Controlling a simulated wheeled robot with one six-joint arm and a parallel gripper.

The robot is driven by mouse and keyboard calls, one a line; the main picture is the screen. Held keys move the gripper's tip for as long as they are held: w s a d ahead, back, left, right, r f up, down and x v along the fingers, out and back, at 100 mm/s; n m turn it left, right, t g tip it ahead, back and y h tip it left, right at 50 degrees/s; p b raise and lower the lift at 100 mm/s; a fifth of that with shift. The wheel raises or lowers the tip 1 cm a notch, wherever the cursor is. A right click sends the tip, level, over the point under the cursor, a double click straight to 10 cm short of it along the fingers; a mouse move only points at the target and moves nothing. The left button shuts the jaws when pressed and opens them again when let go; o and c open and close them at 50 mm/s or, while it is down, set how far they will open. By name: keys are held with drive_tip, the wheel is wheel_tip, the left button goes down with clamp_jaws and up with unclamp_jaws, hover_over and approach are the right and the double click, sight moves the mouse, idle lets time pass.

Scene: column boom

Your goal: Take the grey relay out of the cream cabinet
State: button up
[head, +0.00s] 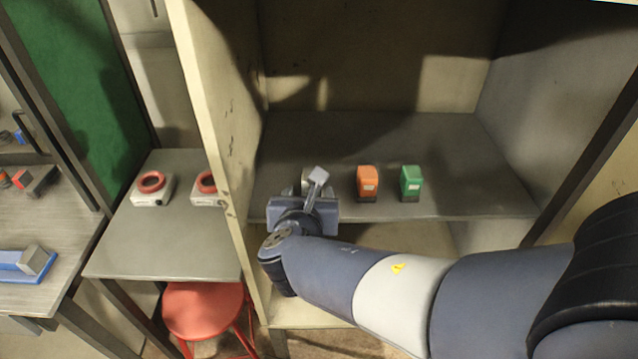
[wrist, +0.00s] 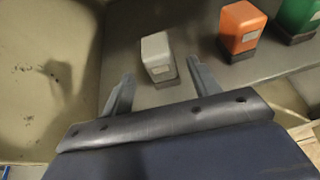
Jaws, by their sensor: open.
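The grey relay (wrist: 157,52), a pale block on a dark base, stands upright on the cabinet's grey shelf in the wrist view. In the head view it is mostly hidden by my gripper (head: 308,186). My gripper (wrist: 160,72) is open, with one finger on each side of the relay's near base. The fingers look apart from the relay, and nothing is held. The cream cabinet (head: 212,125) is open at the front; its left wall also shows in the wrist view (wrist: 40,75).
An orange relay (head: 367,181) and a green relay (head: 411,181) stand to the right on the same shelf. Left of the cabinet, a grey table (head: 165,245) carries two white devices with red rings. A red stool (head: 200,308) stands below. The shelf behind the relays is clear.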

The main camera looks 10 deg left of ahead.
drive_tip(key=shift+p+x, duration=0.4)
drive_tip(key=shift+x, duration=3.45)
drive_tip(key=shift+r, duration=0.1)
drive_tip(key=c, duration=1.2)
drive_tip(key=shift+o, duration=0.2)
